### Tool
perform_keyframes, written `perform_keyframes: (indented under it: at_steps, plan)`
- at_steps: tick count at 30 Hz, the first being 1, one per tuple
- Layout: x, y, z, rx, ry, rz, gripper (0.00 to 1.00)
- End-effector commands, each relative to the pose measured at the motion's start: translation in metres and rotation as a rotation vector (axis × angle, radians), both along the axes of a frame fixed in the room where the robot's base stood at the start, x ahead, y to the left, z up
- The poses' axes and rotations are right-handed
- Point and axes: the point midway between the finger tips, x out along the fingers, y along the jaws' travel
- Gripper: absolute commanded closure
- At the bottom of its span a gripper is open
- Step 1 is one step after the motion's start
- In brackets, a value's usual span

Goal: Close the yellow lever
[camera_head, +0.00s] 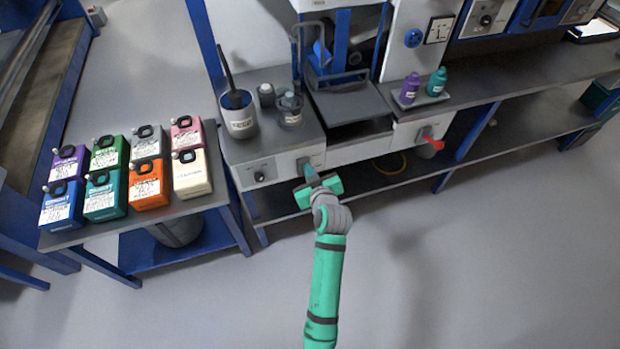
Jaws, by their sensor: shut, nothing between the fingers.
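My gripper (311,174) is shut and empty, at the front panel of the grey machine (262,172), near the panel's right end. No yellow lever shows clearly; the green gripper covers part of that panel, and I cannot tell whether a lever is behind it. I cannot tell whether the fingertips touch the panel. A red lever (432,142) sticks out to the right from the white front panel farther right.
Several coloured canisters (147,184) stand on a side table at the left. A cup (239,118) and small jars stand on the machine. Purple and teal bottles (411,87) stand on a tray at the right. A yellow loop (389,166) shows beneath the counter. The floor in front is clear.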

Motion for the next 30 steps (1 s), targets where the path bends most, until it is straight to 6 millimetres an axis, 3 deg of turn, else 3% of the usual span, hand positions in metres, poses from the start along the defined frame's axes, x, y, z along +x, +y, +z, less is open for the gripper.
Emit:
perform_keyframes:
  at_steps: [1,4,10,21,22,30]
  plan:
    - [0.008,0.002,-0.005,-0.001,0.002,0.001,1.0]
    - [0.002,-0.004,-0.022,0.002,0.005,-0.001,1.0]
    - [0.0,-0.008,-0.038,0.001,0.002,-0.001,1.0]
    - [-0.001,-0.008,-0.041,0.0,0.0,0.0,1.0]
    - [-0.001,0.001,-0.041,0.0,-0.001,0.002,1.0]
    - [0.004,-0.014,-0.045,0.01,-0.024,-0.008,1.0]
